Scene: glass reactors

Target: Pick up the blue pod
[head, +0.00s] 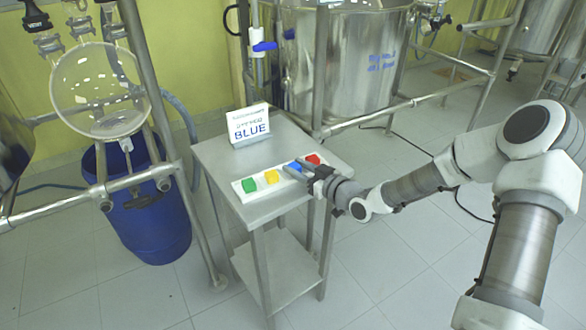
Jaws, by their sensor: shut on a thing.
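The blue pod (295,166) sits in a row on a white tray (239,196) on a small steel table. It is between the yellow pod and the red pod. My gripper (297,172) reaches in from the right, low over the tray, with its fingers at the blue pod. It is shut on the blue pod, which still appears at tray height; whether it touches the tray cannot be told. The fingers hide part of the pod.
A green pod (249,186), a yellow pod (272,177) and a red pod (312,160) flank it closely. A sign reading BLUE (248,125) stands at the table's back. A blue barrel (150,225) is left; metal frame pipes surround the steel table (215,155).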

